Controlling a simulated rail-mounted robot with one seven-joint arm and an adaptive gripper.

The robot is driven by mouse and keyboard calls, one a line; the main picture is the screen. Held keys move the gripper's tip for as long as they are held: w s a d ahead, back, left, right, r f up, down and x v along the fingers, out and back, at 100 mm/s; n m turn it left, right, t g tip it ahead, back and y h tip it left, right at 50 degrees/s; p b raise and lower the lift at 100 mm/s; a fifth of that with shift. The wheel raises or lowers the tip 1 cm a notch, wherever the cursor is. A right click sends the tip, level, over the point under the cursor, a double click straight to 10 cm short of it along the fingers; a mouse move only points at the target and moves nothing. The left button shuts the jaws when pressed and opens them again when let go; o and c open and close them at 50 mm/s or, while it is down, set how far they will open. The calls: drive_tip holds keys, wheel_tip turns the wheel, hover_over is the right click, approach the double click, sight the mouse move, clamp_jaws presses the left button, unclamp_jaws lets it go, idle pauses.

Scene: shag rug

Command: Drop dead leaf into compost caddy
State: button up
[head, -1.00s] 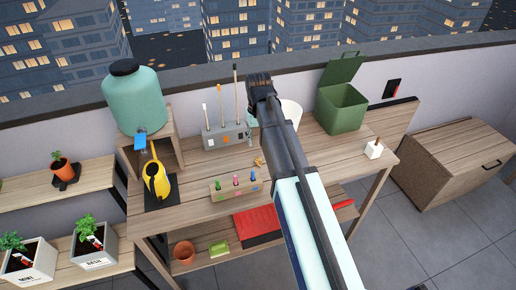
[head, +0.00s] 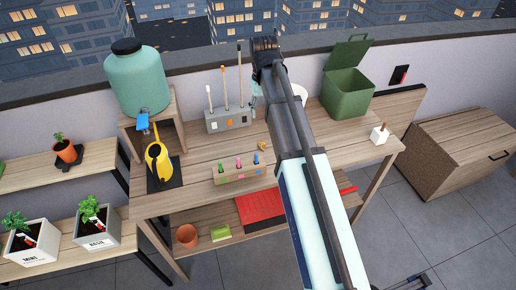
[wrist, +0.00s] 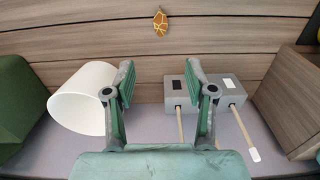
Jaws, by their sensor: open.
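The dead leaf (head: 262,146) is a small orange-brown piece lying on the wooden bench top. In the wrist view the leaf (wrist: 160,22) lies beyond my fingertips, near the top of the picture and apart from them. My gripper (wrist: 160,72) is open and empty, its two green-padded fingers spread. In the head view its fingers are hard to make out at the end of my arm, over the back of the bench. The compost caddy (head: 346,96) is a green bin with its lid up, at the bench's back right. It shows in part at the wrist view's left edge (wrist: 18,110).
A white pot (wrist: 82,98) stands between caddy and gripper in the wrist view. A grey tool holder (head: 228,119) with upright tools is left of my arm. A wooden block with coloured pegs (head: 239,173), a yellow watering can (head: 158,163) and a small white block (head: 379,135) are also on the bench.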

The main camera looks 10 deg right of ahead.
drive_tip(key=r, duration=0.1)
drive_tip(key=p, duration=0.2)
hover_over(261, 144)
drive_tip(key=f, duration=1.1)
drive_tip(key=shift+s+d, duration=0.15)
drive_tip(key=shift+s, duration=0.05)
drive_tip(key=shift+w+f+p, duration=0.15)
drive_tip(key=shift+f+p, duration=0.2)
drive_tip(key=shift+f, duration=1.1)
drive_tip(key=shift+w+f+p, duration=0.1)
drive_tip(key=shift+f+p, duration=0.2)
drive_tip(key=shift+f, duration=1.15)
drive_tip(key=c, duration=0.8)
drive_tip(key=shift+r, duration=0.15)
